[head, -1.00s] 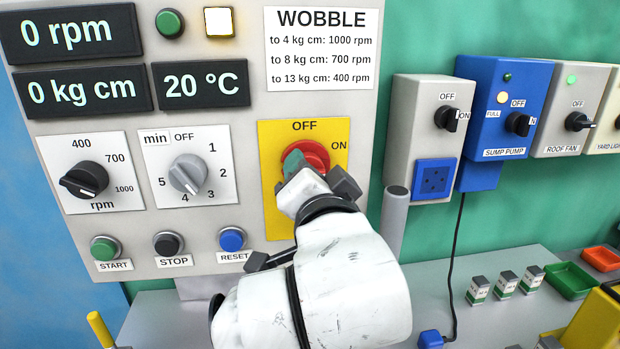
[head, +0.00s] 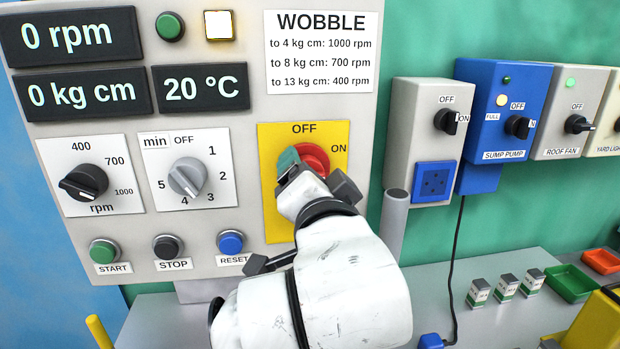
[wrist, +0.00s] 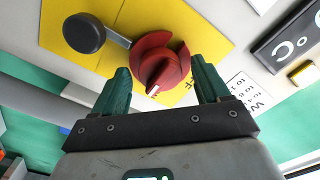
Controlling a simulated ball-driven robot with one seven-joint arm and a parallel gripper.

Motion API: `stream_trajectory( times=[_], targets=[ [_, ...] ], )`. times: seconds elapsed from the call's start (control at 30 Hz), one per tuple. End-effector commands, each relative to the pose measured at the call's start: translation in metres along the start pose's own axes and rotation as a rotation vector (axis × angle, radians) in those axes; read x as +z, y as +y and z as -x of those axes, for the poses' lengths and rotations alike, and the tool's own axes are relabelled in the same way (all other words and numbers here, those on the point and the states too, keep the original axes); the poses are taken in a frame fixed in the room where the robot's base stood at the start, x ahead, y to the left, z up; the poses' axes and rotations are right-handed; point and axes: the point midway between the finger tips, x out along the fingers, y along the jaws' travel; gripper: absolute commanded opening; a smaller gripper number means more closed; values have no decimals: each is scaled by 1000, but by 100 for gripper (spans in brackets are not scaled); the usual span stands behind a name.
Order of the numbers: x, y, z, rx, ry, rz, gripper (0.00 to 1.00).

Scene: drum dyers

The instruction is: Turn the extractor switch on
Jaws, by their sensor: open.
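A red rotary switch (head: 317,157) sits on a yellow plate (head: 276,225) marked OFF at the top and ON at the right; no extractor label is visible. My gripper (head: 315,173) is at this switch, covering its lower part in the head view. In the wrist view the open green fingers of my gripper (wrist: 163,78) stand on either side of the red switch (wrist: 160,62). Its white pointer mark faces down there; I cannot tell firmly which label it meets. A black round knob (wrist: 84,33) on a grey bar shows beside the switch.
The grey panel holds rpm (head: 84,183) and min (head: 187,177) dials, and START, STOP and RESET buttons below. To the right are a grey OFF/ON box (head: 415,115), SUMP PUMP (head: 500,90) and ROOF FAN (head: 560,100) boxes. A grey post (head: 394,220) stands right of my arm.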

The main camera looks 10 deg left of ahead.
Motion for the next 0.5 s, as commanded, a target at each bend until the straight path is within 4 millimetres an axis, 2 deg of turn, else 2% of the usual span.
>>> stream_trajectory(
  times=[0.17, 0.5],
  targets=[
    [1, 0, 12, -1, -1, 1, 75],
    [1, 0, 75, -2, 0, 0, 75]
  ],
)
